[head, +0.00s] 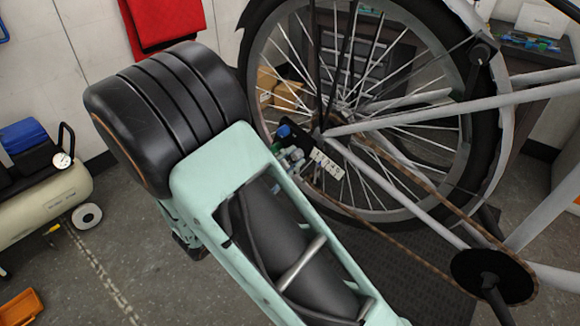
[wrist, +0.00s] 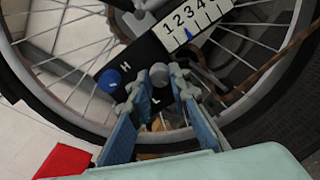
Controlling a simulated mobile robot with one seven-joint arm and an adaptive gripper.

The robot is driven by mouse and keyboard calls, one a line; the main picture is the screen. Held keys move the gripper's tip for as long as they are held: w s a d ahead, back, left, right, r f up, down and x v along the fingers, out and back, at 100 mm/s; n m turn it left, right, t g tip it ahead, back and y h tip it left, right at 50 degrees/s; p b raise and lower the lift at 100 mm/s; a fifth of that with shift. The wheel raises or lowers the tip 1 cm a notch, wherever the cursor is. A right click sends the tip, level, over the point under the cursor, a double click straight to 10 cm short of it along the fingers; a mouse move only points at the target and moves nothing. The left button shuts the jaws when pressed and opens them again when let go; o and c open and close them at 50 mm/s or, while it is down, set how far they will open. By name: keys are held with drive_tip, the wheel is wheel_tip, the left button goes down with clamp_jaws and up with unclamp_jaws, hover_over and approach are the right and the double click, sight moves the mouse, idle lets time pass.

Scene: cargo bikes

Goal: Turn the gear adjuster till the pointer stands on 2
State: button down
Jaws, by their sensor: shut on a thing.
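A black plate (wrist: 143,52) by the rear wheel hub carries a white number scale (wrist: 190,22); the scale also shows in the head view (head: 327,163). A small blue pointer (wrist: 189,34) sits at the scale's lower edge, at about the 2. A grey round knob (wrist: 160,73) stands on the plate. A blue knob (wrist: 108,80) is left of it, near the letter H; an L shows below the grey knob. My gripper (wrist: 159,84) has its fingertips on either side of the grey knob, shut on it. In the head view my gripper (head: 293,158) is small and partly hidden.
The spoked wheel (head: 345,205) and rusty chain (head: 385,150) are close around the plate. Frame tubes (head: 440,112) run to the right. A compressor (head: 45,195) stands at the left, and a red cloth (head: 165,20) hangs behind.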

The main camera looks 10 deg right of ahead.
drive_tip(key=shift+m+b, duration=0.7)
drive_tip(key=shift+m, duration=0.4)
drive_tip(key=c, duration=1.8)
unclamp_jaws()
drive_tip(key=v, duration=1.2)
